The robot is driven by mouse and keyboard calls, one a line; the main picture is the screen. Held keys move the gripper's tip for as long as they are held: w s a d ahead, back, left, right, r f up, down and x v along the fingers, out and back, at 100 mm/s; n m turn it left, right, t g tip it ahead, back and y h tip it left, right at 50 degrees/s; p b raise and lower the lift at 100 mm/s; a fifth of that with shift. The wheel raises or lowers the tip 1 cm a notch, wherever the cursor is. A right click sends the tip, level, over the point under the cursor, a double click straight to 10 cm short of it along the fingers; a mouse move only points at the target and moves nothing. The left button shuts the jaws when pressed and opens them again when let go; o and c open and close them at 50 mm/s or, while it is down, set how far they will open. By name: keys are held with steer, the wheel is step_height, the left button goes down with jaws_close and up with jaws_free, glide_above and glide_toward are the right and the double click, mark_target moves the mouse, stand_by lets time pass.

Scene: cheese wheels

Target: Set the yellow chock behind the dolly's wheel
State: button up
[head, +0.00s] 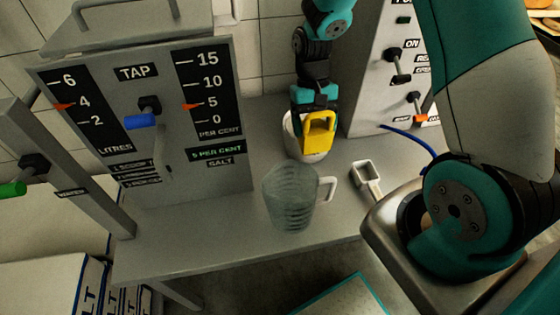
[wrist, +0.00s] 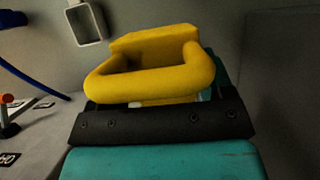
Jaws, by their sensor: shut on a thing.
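The yellow chock (head: 319,134), a block with a loop handle, is in my gripper (head: 314,112) near the top middle of the head view. It hangs above the grey bench, in front of a white round container. In the wrist view the chock (wrist: 150,84) fills the middle, its handle loop against the dark gripper body (wrist: 165,125). My gripper is shut on it; the fingertips are mostly hidden by the chock. I cannot make out the dolly or its wheel. A teal-edged flat thing (head: 345,298) shows partly at the bottom of the head view, and I cannot tell what it is.
A clear measuring jug (head: 290,198) stands on the grey bench (head: 220,230), with a small white square-ended tool (head: 366,174) to its right. The white container (head: 298,146) is behind the chock. Control panels with levers (head: 150,110) rise at left and right. A blue hose (head: 410,138) lies right.

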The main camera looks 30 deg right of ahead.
steer(key=a+p, duration=0.1)
steer(key=a, duration=0.9)
steer(key=shift+w+f, duration=0.15)
steer(key=shift+f, duration=1.85)
steer(key=shift+w+f, duration=0.2)
steer(key=shift+f, duration=1.8)
steer(key=shift+w+f, duration=0.15)
steer(key=shift+f, duration=1.85)
steer(key=shift+f, duration=0.15)
steer(key=o, duration=0.8)
steer(key=shift+o, duration=0.2)
